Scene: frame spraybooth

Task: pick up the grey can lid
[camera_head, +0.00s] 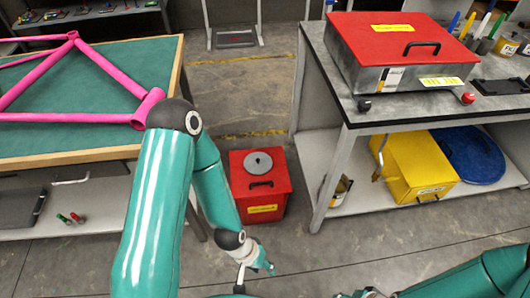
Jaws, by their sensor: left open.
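The grey can lid (258,162) is a round disc with a small dark spot at its middle. It lies on the red top of a box on the floor, behind the box's dark handle. My left gripper (260,266) is open, low in the picture and nearer to me than the red box. It is apart from the lid, and its fingers are small and partly hidden by my wrist. My right arm (462,278) enters at the lower right, and its gripper does not show clearly.
The red box (261,207) stands between a green-topped table (100,85) with a pink frame (85,116) and a grey bench (335,85). The bench carries a red-lidded case (400,45). A yellow box (425,170) sits on its lower shelf. Floor is clear in front.

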